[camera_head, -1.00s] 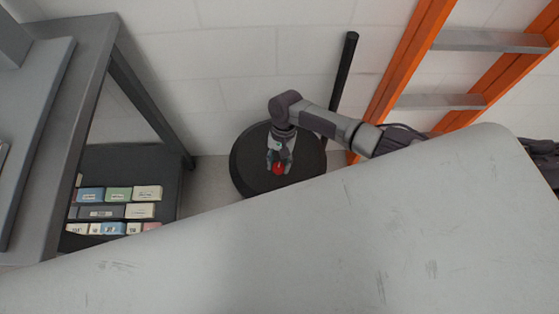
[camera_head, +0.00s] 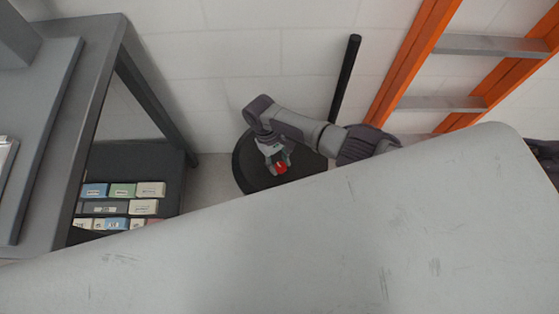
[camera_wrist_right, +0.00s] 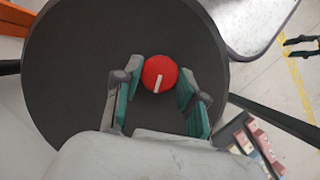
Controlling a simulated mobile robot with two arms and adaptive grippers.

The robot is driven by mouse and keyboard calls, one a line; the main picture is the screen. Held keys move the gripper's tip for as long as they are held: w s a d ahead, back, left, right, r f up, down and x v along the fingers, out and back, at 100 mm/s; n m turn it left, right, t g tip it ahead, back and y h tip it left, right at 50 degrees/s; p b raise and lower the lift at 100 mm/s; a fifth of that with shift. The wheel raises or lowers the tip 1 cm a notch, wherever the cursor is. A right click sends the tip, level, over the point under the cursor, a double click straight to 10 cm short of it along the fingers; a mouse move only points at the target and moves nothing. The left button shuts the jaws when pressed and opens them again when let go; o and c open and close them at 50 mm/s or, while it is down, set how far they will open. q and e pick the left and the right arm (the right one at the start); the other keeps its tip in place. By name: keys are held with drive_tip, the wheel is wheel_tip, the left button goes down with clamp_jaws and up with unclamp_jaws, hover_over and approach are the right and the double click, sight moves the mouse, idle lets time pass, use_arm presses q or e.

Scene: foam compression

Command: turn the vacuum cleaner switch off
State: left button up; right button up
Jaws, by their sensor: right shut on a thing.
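The vacuum cleaner is a round black body (camera_head: 247,172), partly hidden behind the big pale panel in the head view. Its dark round top (camera_wrist_right: 75,60) fills much of the right wrist view. The switch is a round red knob (camera_wrist_right: 167,72) with a white line, which points nearly up and down, slightly tilted, in that view. The red knob also shows in the head view (camera_head: 281,168). My right gripper (camera_wrist_right: 162,82) has its teal-padded fingers on both sides of the knob and is shut on it. My left gripper is not seen in the head view.
A large pale grey panel (camera_head: 300,240) covers the foreground. A black pole (camera_head: 346,80) stands behind the vacuum cleaner. An orange ladder (camera_head: 412,55) leans at the right. A grey table (camera_head: 75,100) stands at the left, with small boxes (camera_head: 122,190) on its lower shelf.

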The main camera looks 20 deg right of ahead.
drive_tip(key=shift+n+h, duration=0.3)
drive_tip(key=shift+n, duration=0.5)
drive_tip(key=shift+a+t, duration=0.1)
drive_tip(key=shift+t, duration=0.2)
drive_tip(key=o, duration=1.1)
drive_tip(key=shift+r, duration=0.1)
drive_tip(key=v, duration=1.1)
drive_tip(key=shift+w+a+r, duration=0.1)
drive_tip(key=shift+w+r, duration=0.05)
drive_tip(key=shift+r, duration=0.2)
